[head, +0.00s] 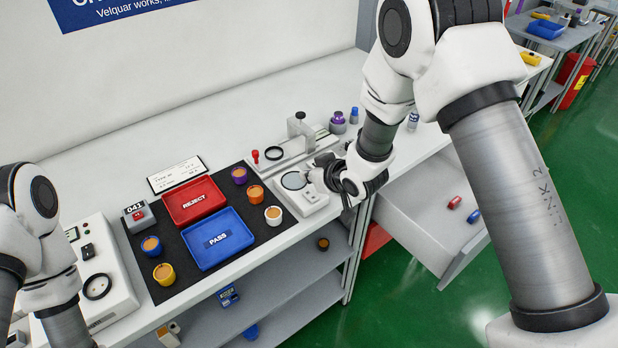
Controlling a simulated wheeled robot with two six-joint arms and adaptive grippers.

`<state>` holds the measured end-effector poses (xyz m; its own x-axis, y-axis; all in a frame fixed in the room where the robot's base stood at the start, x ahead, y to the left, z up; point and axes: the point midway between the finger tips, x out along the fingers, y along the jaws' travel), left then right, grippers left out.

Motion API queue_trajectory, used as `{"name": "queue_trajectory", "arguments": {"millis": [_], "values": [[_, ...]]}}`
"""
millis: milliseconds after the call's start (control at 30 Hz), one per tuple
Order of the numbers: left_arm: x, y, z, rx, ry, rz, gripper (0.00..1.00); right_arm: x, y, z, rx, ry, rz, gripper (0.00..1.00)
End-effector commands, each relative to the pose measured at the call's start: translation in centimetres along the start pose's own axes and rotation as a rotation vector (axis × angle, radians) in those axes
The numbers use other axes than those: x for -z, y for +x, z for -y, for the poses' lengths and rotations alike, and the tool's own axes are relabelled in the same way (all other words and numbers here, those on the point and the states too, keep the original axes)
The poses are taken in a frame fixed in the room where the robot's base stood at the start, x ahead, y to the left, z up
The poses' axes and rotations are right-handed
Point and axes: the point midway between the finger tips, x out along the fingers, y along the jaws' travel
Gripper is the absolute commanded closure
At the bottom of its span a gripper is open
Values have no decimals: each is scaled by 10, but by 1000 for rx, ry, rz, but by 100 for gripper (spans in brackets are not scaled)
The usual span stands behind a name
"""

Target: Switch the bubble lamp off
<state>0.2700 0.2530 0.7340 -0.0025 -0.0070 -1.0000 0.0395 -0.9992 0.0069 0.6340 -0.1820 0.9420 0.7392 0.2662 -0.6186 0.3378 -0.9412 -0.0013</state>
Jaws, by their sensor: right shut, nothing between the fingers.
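A small white box with a round pale grey-blue window in a dark ring, which looks like the bubble lamp (293,181), sits at the right end of the black mat. A small control shows on its front right part; its position is too small to read. I cannot tell whether the window is lit. My right gripper (325,180) is shut and empty, right at the lamp's right side. I cannot tell whether its fingertips touch the lamp. My left arm comes in at the left edge; its gripper is not in view.
A red REJECT tray (194,201) and a blue PASS tray (217,239) lie on the black mat (160,291), with several small filled pots around them. A clamp stand (300,130) stands behind the lamp. An open drawer (425,225) juts out at the right.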

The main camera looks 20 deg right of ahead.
Motion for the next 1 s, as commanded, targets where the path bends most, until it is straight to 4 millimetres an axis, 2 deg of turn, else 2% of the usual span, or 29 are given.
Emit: {"name": "queue_trajectory", "arguments": {"millis": [33, 100, 133, 300, 433, 600, 1000], "values": [[0, -23, 0, 0, 0, 0, 100, 21, -14, -2, -2, 0, -2, 100], [1, -6, 0, 0, 0, -2, 100, 15, -23, -2, -2, 2, -3, 100], [0, -3, 0, 0, 0, -1, 100, 16, -31, -2, -2, 2, -4, 100], [0, 3, 0, 0, 0, 0, 100, 26, -71, -2, -2, 1, -4, 100], [0, 4, 0, 0, 0, 0, 100, 32, -92, -2, -2, 1, -2, 100], [0, 5, 0, 0, 0, 0, 100, 34, -103, -1, -1, 0, -1, 100], [0, 5, 0, 0, 0, 0, 100, 34, -103, -1, -1, 0, 0, 100]]}}
